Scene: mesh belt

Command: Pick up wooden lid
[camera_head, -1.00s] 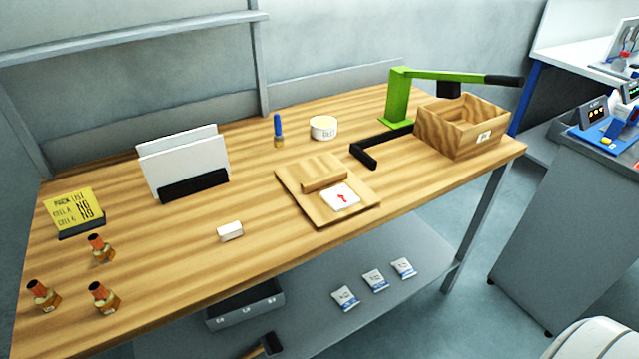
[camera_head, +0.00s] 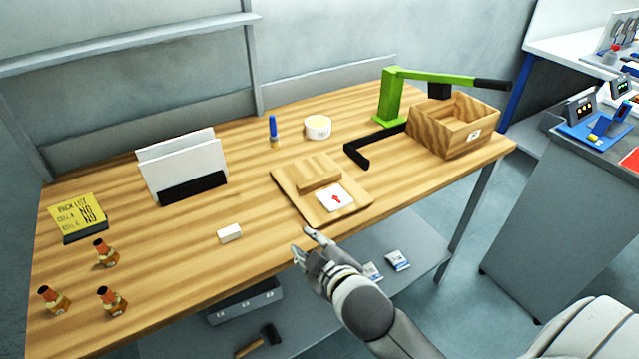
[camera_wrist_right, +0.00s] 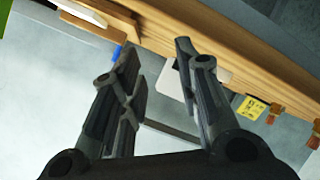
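The wooden lid (camera_head: 292,204) is a flat square board with a raised wooden bar handle (camera_head: 319,179) and a white label with a red arrow (camera_head: 336,198). It lies on the wooden table near its front edge. My right gripper (camera_head: 307,241) is at the table's front edge, just in front of the lid and apart from it. In the right wrist view my right gripper (camera_wrist_right: 160,65) has its fingers spread with nothing between them. My left gripper is not in view.
A white block (camera_head: 229,233) lies left of the lid. A black L-shaped bracket (camera_head: 362,156), a wooden box (camera_head: 436,134) and a green press (camera_head: 391,97) stand to the right. Behind are a white tub (camera_head: 318,126) and a blue-handled tool (camera_head: 273,130). Several small bottles stand at left.

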